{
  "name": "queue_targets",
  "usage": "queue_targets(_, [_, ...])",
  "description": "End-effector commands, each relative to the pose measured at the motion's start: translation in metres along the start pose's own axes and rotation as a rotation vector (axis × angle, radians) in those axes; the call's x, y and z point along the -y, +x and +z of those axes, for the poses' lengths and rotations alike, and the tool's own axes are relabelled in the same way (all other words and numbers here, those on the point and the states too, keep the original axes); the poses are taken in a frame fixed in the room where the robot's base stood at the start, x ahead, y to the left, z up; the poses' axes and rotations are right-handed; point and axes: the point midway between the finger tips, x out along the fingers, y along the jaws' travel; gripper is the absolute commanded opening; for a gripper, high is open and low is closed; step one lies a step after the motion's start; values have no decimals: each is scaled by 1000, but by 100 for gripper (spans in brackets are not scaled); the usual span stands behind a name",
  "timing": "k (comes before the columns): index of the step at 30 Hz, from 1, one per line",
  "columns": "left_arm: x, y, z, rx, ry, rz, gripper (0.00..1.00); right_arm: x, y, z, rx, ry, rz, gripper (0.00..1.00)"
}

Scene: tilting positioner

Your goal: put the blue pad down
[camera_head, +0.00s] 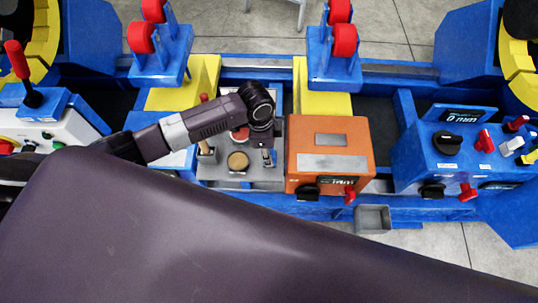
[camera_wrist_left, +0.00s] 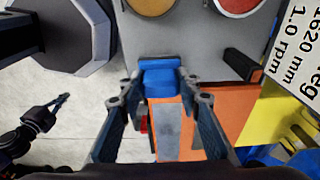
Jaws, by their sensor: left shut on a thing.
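The blue pad (camera_wrist_left: 161,82) is between the fingertips of my left gripper (camera_wrist_left: 160,88), which is shut on it. In the head view the left gripper (camera_head: 268,156) points down over the right part of a grey plate (camera_head: 215,174), just left of the orange box (camera_head: 328,178). I cannot tell whether the pad touches the plate. A brass-coloured disc (camera_head: 238,161) and a red disc (camera_head: 240,134) sit on the plate; they also show at the top of the left wrist view. What looks like my right gripper (camera_wrist_left: 61,99) is small at the left of that view.
A wooden handle (camera_head: 205,150) stands at the plate's left. A blue control box (camera_head: 455,155) with knobs is at right, and a small grey bin (camera_head: 373,219) sits in front. Red rollers (camera_head: 140,37) on blue stands are behind. My dark arm link covers the lower foreground.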

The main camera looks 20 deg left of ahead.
Motion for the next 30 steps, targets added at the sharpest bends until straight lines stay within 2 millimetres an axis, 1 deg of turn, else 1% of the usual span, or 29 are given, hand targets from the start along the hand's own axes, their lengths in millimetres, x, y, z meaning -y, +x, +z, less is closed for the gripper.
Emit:
queue_targets(1, [-1,9,1,1,-1,3,9,0,0,0,0,0,0,0])
queue_targets(3, [0,18,1,0,0,1,9,1,0,0,1,0,-1,0])
queue_targets(5, [0,22,2,0,0,0,9,1,0,0,0,0,-1,0])
queue_targets(17, [0,28,3,0,1,0,9,2,2,0,0,0,-2,0])
queue_targets(18, [0,28,3,0,1,0,34,2,1,0,0,0,-2,0])
queue_targets(22, [0,28,3,0,1,0,48,2,1,0,1,0,-2,0])
queue_targets(30, [0,27,3,0,1,0,49,2,1,0,0,0,-2,0])
